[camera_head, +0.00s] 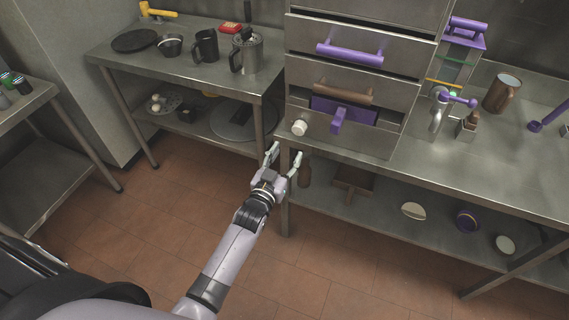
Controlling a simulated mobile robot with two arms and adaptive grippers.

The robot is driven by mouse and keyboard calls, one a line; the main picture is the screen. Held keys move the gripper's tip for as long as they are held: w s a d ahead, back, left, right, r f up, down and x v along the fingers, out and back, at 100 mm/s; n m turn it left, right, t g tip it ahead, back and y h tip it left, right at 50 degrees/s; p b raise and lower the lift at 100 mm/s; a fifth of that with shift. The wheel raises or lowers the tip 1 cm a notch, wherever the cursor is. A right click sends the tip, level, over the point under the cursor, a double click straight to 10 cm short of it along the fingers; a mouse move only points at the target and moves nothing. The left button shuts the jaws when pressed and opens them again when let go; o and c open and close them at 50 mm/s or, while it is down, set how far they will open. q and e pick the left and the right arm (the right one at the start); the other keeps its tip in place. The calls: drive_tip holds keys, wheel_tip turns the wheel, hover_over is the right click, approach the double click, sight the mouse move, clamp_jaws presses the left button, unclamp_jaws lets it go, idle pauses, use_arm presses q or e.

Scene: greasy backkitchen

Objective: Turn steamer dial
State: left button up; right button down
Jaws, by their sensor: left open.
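The steamer (330,78) is a metal cabinet of stacked drawers on the right-hand counter. Its upper drawer has a purple bar handle (350,53) and the one below has a brown bar handle (343,92). Low on its front, a white round knob (299,128) sits at the left, and a purple lever-like piece (338,120) sticks out in front of a purple panel. I cannot tell which of these is the dial. My left gripper (284,158) is open and empty, its fingers apart, just below the white knob at the counter's front left corner. My right gripper is out of view.
A metal table (110,57) at the left holds a black pan (135,40), mugs and a yellow-handled tool. The right counter (440,165) bears a brown mug (502,93) and purple-handled items. Plates lie on the lower shelf. The tiled floor (150,210) is clear.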

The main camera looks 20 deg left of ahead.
sight(297, 131)
use_arm(q)
drive_tip(key=w+b, duration=0.6)
drive_tip(key=w, duration=0.3)
drive_tip(key=shift+w+r, duration=0.1)
drive_tip(key=shift+r, duration=0.05)
drive_tip(key=shift+w+d+r, duration=0.1)
drive_tip(key=shift+r, duration=0.1)
drive_tip(key=shift+c, duration=0.4)
drive_tip(key=c, duration=0.6)
drive_tip(key=m, duration=2.4)
drive_tip(key=shift+r, duration=0.1)
drive_tip(key=m, duration=0.4)
drive_tip(key=shift+m, duration=0.3)
drive_tip(key=m, duration=0.7)
drive_tip(key=o, duration=0.9)
